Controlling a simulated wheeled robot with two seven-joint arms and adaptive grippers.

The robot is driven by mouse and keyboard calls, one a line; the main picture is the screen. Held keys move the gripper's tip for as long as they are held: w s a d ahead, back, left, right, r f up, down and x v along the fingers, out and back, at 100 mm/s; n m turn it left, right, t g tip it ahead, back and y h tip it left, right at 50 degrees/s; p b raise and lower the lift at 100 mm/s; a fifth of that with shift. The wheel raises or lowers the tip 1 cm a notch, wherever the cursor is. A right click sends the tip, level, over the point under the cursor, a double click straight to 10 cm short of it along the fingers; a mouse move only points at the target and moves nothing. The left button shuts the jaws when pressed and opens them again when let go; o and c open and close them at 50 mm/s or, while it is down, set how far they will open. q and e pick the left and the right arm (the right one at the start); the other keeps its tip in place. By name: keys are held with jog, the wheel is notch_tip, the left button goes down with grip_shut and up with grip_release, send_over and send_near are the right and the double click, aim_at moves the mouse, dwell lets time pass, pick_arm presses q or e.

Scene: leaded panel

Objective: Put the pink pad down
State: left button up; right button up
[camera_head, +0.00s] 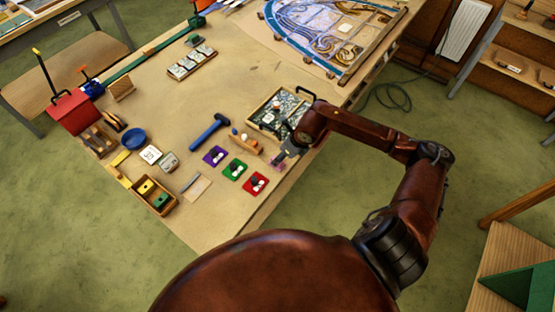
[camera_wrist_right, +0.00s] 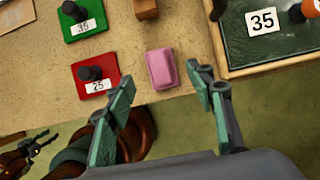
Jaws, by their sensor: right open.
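The pink pad (camera_wrist_right: 161,69) lies on the wooden table top near its front edge, seen in the right wrist view. It is a small rounded block. My right gripper (camera_wrist_right: 160,80) is open, with one finger on either side of the pad's near end and a visible gap at each side. In the head view the right gripper (camera_head: 284,154) is over the table's right edge and largely hides the pad.
Left of the pink pad are a red pad (camera_head: 256,184), a green pad (camera_head: 235,169) and a purple pad (camera_head: 215,156). A framed tray (camera_wrist_right: 228,60) stands close on the right. A wooden plane (camera_head: 246,142) and a blue hammer (camera_head: 209,132) lie behind.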

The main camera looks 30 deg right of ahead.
jog(key=v, duration=0.5)
jog(key=shift+s+r+b, duration=0.15)
jog(key=shift+r+b, duration=0.2)
